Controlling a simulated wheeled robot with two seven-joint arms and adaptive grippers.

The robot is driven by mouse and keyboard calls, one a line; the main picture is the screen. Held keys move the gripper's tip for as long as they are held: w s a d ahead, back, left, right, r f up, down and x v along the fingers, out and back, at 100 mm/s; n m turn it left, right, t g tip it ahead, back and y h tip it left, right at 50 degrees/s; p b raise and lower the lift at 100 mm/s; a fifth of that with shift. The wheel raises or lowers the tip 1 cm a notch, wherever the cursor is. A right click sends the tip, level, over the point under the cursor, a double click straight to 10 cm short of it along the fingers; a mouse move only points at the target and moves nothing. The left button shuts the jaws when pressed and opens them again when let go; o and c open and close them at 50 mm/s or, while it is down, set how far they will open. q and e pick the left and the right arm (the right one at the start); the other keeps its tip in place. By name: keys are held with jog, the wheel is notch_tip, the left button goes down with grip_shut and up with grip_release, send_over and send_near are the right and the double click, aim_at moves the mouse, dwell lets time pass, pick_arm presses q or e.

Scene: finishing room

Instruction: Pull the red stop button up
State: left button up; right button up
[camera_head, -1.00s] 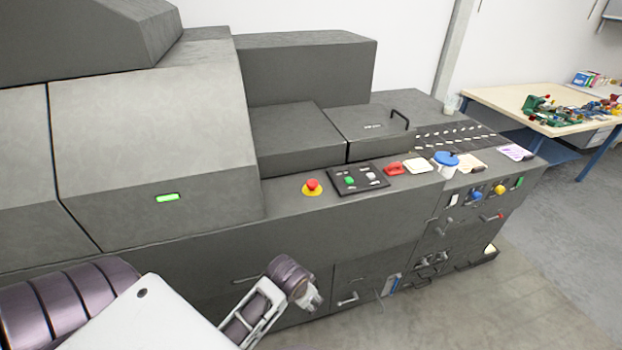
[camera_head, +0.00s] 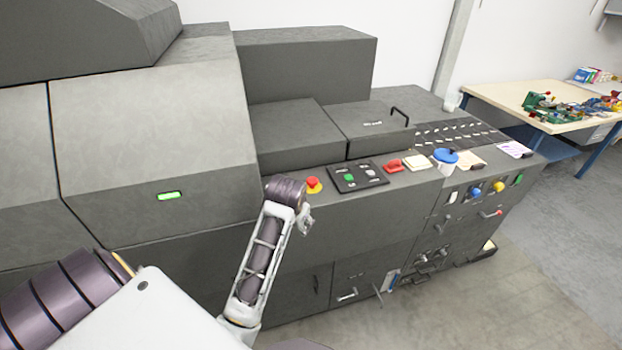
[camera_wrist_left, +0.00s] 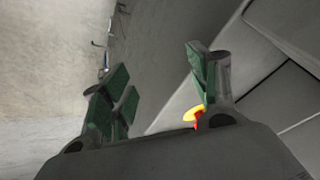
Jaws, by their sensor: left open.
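The red stop button (camera_head: 313,183) sits on a yellow base on the grey machine's front ledge, left of the black control panel. My left gripper (camera_head: 305,220) is in front of the ledge, just below and beside the button, apart from it. In the left wrist view the gripper (camera_wrist_left: 160,95) is open, with green finger pads spread and nothing between them. There the button (camera_wrist_left: 198,118) shows partly, red and yellow, behind the right finger. My right gripper is in neither view.
The black panel (camera_head: 358,177) with a green button lies right of the stop button. Beyond it are a red object (camera_head: 393,166), a white block (camera_head: 415,162) and a blue-lidded cup (camera_head: 446,158). Handles stick out of the machine's front (camera_head: 347,294). Floor at the right is clear.

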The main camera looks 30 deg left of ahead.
pick_arm(q)
jog(key=shift+n, duration=0.5)
jog(key=w+a+r, duration=0.1)
jog(key=w+r, duration=0.1)
jog(key=w+a+r, duration=0.1)
jog(key=w+r, duration=0.1)
jog(key=w+a+r, duration=0.2)
jog(key=shift+r, duration=0.2)
jog(key=h, duration=0.2)
send_near(312, 180)
jog(key=s+r, duration=0.3)
jog(key=shift+w+d+r, duration=0.1)
jog(key=shift+w+r, duration=0.1)
jog(key=shift+r, duration=0.3)
jog(key=shift+w+r, duration=0.2)
jog(key=shift+r, duration=0.3)
jog(key=shift+w+f, duration=0.15)
jog(key=shift+f, duration=0.15)
jog(key=x, duration=1.3)
